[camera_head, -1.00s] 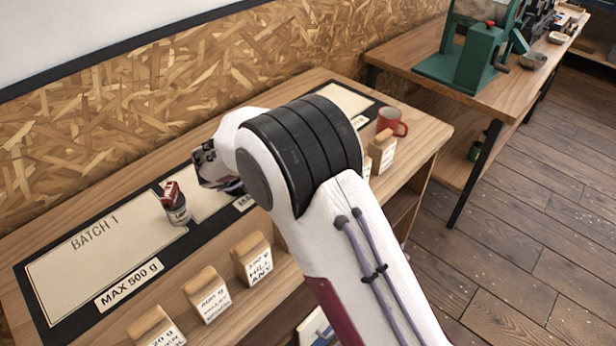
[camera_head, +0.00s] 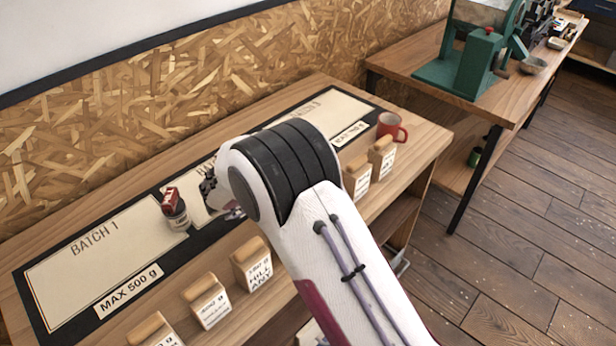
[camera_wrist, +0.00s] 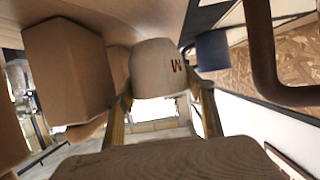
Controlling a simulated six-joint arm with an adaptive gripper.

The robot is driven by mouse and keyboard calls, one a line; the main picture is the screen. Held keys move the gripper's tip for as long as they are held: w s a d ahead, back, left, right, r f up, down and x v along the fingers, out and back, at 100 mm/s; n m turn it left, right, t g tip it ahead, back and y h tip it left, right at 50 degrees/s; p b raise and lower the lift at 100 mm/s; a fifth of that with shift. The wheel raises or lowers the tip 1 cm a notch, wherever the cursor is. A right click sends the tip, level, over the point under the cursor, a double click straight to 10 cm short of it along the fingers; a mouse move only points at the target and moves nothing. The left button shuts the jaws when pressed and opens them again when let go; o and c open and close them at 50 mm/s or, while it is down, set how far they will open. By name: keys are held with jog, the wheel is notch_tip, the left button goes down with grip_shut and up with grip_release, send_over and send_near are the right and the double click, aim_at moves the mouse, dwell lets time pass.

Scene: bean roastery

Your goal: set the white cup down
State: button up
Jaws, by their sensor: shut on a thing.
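A pale off-white cup with a dark red mark like an M (camera_wrist: 157,68) shows in the wrist view, mid-picture. I take it as the white cup; it does not show in the head view, where my arm covers that area. My gripper (camera_head: 208,188) is mostly hidden behind my arm in the head view, low by the middle batch panel. It is shut on the cup. Whether the cup touches the table cannot be told.
Labelled wooden blocks (camera_head: 252,265) line the front edge. A red mug (camera_head: 391,126) stands at the right end. The BATCH 1 panel (camera_head: 100,250) is largely clear.

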jog(key=shift+f, duration=1.15)
jog(key=shift+f, duration=0.2)
jog(key=o, duration=1)
jog(key=shift+r, duration=0.15)
jog(key=shift+a+r, duration=0.1)
jog(key=v, duration=1.1)
jog(key=shift+s+a+r, duration=0.1)
jog(key=shift+s+a, duration=0.15)
jog(key=shift+s, duration=0.1)
jog(key=shift+w, duration=0.1)
